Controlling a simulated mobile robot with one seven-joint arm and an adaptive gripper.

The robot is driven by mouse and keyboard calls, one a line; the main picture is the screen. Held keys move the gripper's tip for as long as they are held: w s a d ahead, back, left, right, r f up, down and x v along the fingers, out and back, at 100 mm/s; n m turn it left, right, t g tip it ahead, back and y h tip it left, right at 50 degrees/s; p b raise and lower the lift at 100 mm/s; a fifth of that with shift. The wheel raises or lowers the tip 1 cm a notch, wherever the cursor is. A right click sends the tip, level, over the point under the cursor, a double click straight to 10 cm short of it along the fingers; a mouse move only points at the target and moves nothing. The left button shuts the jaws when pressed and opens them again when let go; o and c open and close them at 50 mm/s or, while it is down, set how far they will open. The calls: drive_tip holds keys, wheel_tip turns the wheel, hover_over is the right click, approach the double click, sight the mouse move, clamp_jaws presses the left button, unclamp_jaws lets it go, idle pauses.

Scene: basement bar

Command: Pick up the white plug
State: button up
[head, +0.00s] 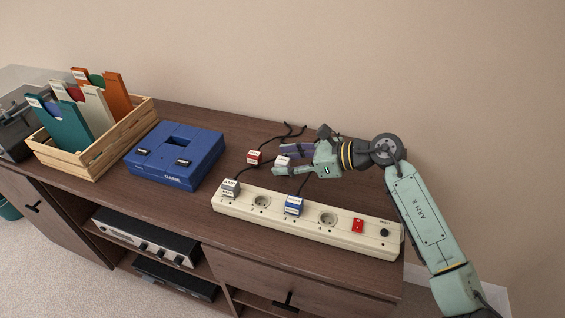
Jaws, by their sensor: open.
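My gripper (281,161) reaches in from the right, low over the cabinet top behind the power strip (240,206). Its fingers are open. A whitish plug (283,162) with a reddish label shows between or just beside the fingertips; I cannot tell whether they touch it. A second pale plug (230,189), greyish white with a dark-lettered label, sits in the left socket of the strip. A blue and white plug (293,205) sits in a middle socket. A red and white plug (254,158) lies loose on the cabinet top, left of my gripper.
The strip also has free sockets, a red switch (358,225) and a black reset button. Dark cords (290,130) run behind the plugs. A blue console (176,154) and a wooden crate (140,117) of coloured sleeves stand left. The wall rises close behind.

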drive_tip(key=shift+c, duration=0.4)
clamp_jaws()
